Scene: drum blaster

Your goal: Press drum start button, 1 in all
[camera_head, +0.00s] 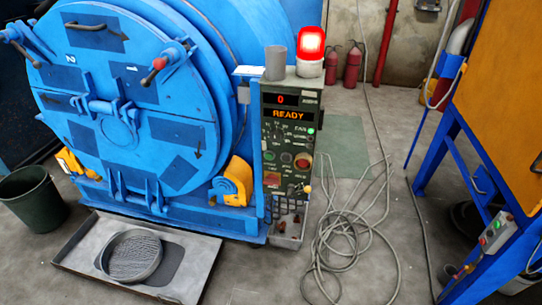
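The blue drum blaster (110,150) stands at the left with its round door shut. Its dark control panel (270,181) is on a narrow cabinet right of the drum. The display (288,114) reads "READY" in orange, with a red "0" above it. A bright green light or button (311,131) is at the panel's right edge. The labels are too small to read, so I cannot tell which is the start button. My gripper is not in view.
A lit red beacon (311,46) tops the cabinet. Coiled cable (345,245) lies on the floor to its right. A grey tray (190,265) and a green bin (32,197) stand in front. A blue and orange machine (505,85) with its own button box (495,232) is at right.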

